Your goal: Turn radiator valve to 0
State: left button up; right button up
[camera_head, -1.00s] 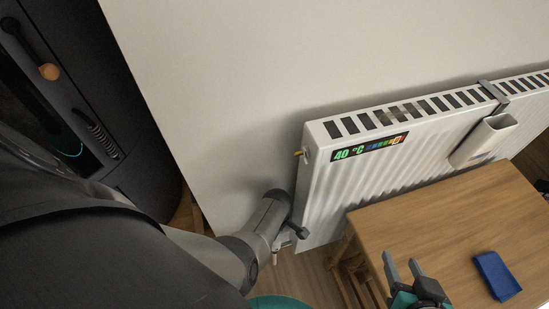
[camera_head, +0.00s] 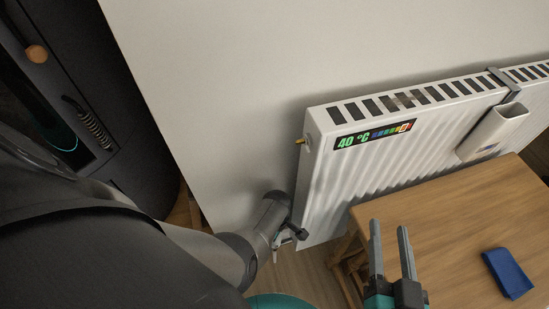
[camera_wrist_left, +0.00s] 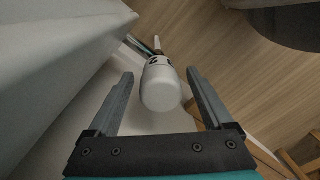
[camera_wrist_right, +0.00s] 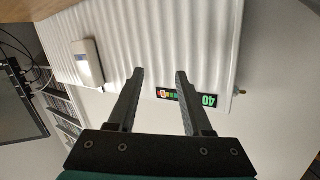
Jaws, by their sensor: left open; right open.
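The white radiator (camera_head: 330,190) stands against the wall in the head view, with a display (camera_head: 374,135) reading 40 °C and a coloured bar. The radiator valve (camera_wrist_left: 161,84) is a white rounded knob in the left wrist view. My left gripper (camera_wrist_left: 158,82) is open, with one finger on each side of the knob; I cannot tell whether they touch it. In the head view my left arm hides most of the valve area. My right gripper (camera_head: 390,232) is open and empty in front of the radiator, above the table; it also shows in the right wrist view (camera_wrist_right: 160,75).
A wooden table (camera_head: 450,215) stands in front of the radiator with a blue item (camera_head: 507,272) on it. A white holder (camera_head: 492,132) hangs on the radiator's front. A dark cabinet or stove (camera_head: 90,110) stands at the left.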

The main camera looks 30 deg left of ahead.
pick_arm(q)
jog(key=shift+f, duration=0.3)
pick_arm(e)
jog(key=shift+s+a+r+t, duration=0.15)
jog(key=shift+s+r+t, duration=0.15)
jog(key=shift+t, duration=0.1)
pick_arm(q)
grip_shut()
dwell(0.4)
